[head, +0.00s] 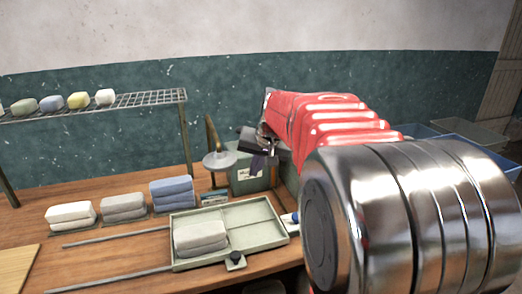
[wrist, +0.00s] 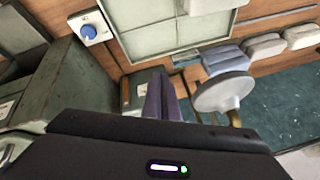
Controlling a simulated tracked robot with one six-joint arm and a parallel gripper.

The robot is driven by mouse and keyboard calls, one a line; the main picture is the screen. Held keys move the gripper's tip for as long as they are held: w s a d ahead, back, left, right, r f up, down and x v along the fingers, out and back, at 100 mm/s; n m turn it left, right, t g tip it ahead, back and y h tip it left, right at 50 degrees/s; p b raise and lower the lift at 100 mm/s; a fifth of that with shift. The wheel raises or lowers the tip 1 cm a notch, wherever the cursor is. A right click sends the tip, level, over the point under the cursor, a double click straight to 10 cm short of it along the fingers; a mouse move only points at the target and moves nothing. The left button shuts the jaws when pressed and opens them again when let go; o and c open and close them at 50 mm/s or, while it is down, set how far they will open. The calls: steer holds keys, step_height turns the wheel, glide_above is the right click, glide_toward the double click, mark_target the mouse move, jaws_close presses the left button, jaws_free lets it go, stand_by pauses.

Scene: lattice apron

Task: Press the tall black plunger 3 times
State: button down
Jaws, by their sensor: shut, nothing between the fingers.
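A black knob on a dark base (head: 235,260) stands at the front edge of the pale green tray (head: 279,238) in the head view. It is the only black plunger-like thing I can make out, and its height is hard to judge. It does not show in the wrist view. My gripper (head: 257,165) is shut and empty, well behind and above that knob, in front of the green box (head: 250,182). Its fingers (wrist: 161,102) also show in the wrist view, over the green box. My arm hides part of the bench to the right.
A blue knob on a white base (wrist: 88,32) sits right of the tray in the head view. A pale disc on a brass arm (head: 219,160) stands close beside my gripper. Folded cloths (head: 172,193) line the bench; a wire shelf (head: 150,98) is at left.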

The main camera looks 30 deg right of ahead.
steer(key=s+a+f+n, duration=0.2)
steer(key=s+a+n, duration=0.1)
steer(key=s+a, duration=0.7)
steer(key=s+a+f+n, duration=0.3)
steer(key=s+a, duration=0.8)
steer(key=s, duration=0.4)
steer(key=shift+s+a+n+y, duration=0.2)
steer(key=shift+n+y, duration=0.1)
steer(key=shift+n, duration=0.4)
